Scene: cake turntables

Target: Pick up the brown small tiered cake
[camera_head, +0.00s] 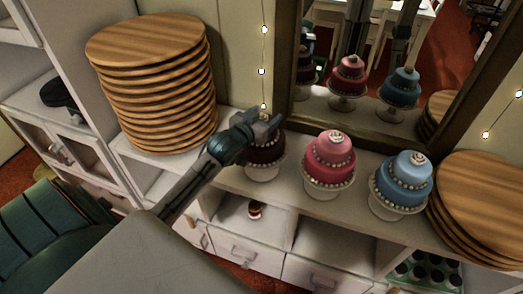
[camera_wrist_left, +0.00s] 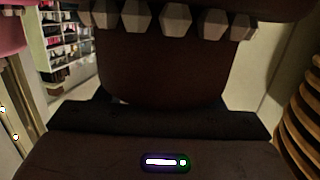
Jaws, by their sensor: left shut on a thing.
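The brown small tiered cake (camera_head: 265,152) sits on a white stand on the shelf, left of the pink cake. My left gripper (camera_head: 266,122) is at its upper tier and hides much of its top. In the left wrist view the brown cake (camera_wrist_left: 155,65) fills the middle, with a row of pale beads across the top of the picture. The dark gripper (camera_wrist_left: 155,118) lies right against it, shut on the cake. The fingertips are mostly hidden. My right gripper is not in view.
A pink tiered cake (camera_head: 330,160) and a blue tiered cake (camera_head: 402,180) stand to the right on white stands. Stacks of wooden boards stand at the left (camera_head: 155,95) and far right (camera_head: 480,205). A framed mirror (camera_head: 375,140) is behind the cakes.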

